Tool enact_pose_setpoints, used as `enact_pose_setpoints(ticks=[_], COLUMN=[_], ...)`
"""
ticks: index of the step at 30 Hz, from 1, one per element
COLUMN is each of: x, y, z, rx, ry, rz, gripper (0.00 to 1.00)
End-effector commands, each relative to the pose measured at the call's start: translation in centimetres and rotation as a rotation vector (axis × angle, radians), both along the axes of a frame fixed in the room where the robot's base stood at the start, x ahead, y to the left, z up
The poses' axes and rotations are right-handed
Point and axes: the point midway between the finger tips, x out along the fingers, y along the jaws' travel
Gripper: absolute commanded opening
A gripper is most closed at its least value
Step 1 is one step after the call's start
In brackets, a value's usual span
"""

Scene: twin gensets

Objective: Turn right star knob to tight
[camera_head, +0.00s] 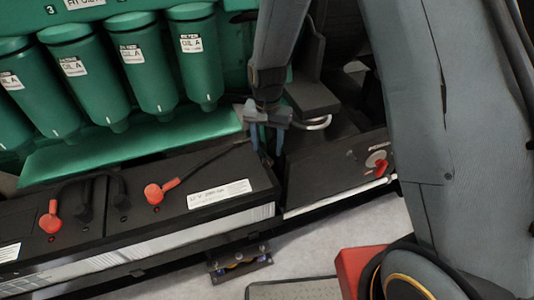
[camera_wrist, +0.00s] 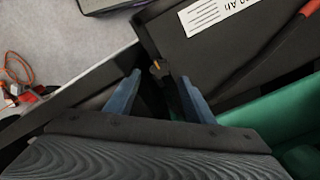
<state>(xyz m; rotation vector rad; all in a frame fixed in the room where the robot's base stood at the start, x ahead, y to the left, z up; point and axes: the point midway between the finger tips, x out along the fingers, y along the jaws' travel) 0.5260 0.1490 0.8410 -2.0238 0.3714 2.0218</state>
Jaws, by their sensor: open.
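My gripper (camera_head: 268,149) points down between the right end of the battery and a dark box in the head view. In the wrist view its two blue fingers (camera_wrist: 160,78) are apart. A small dark knob (camera_wrist: 159,69) with a yellow-orange tip shows between and slightly beyond the fingertips, beside the corner of the black battery. It looks like the star knob, but its lobes and any tight mark are too small to read. I see a gap around it and cannot tell whether a finger touches it. In the head view the knob is hidden behind my gripper.
The black battery (camera_head: 236,171) with red terminal caps lies to the left. Green oil filters (camera_head: 140,62) stand above a green ledge (camera_head: 120,146). A dark box with a red switch handle (camera_head: 382,168) lies to the right.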

Motion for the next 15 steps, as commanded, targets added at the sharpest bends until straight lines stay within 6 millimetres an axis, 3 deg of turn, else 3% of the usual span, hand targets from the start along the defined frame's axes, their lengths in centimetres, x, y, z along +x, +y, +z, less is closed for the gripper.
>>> enact_pose_setpoints(ticks=[6, 15], x=[0.0, 0.0], y=[0.0, 0.0], z=[1.9, 2.2], rx=[0.000, 0.000], ry=[-0.001, 0.000], rz=[0.000, 0.000], gripper=[0.49, 0.49])
